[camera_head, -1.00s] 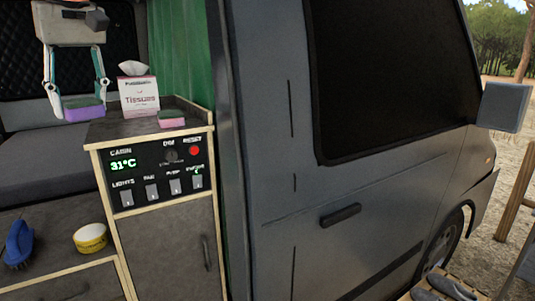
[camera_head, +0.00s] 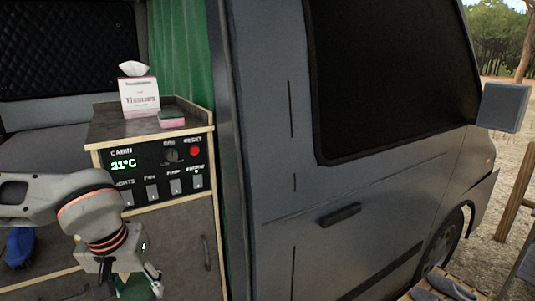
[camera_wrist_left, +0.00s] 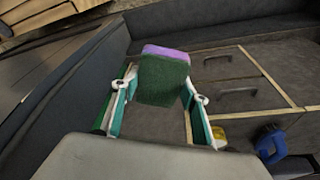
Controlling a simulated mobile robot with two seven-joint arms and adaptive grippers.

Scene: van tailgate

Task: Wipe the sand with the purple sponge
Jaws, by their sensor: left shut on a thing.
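My left gripper (camera_head: 135,284) hangs low in front of the cabinet at the bottom left of the head view. In the left wrist view its two teal fingers (camera_wrist_left: 160,88) are shut on the purple sponge (camera_wrist_left: 166,50). The sponge's dark green side faces that camera and its purple edge shows at the top. In the head view the sponge cannot be told apart clearly from the gripper. I cannot make out a patch of sand inside the van in either view. My right gripper is not in view.
A pink and green sponge (camera_head: 172,117) and a tissue box (camera_head: 139,96) stand on the cabinet top (camera_head: 112,131). A blue brush (camera_wrist_left: 271,145) and a yellow roll (camera_wrist_left: 219,132) show in the left wrist view, near drawers. The van door (camera_head: 300,240) bounds the right.

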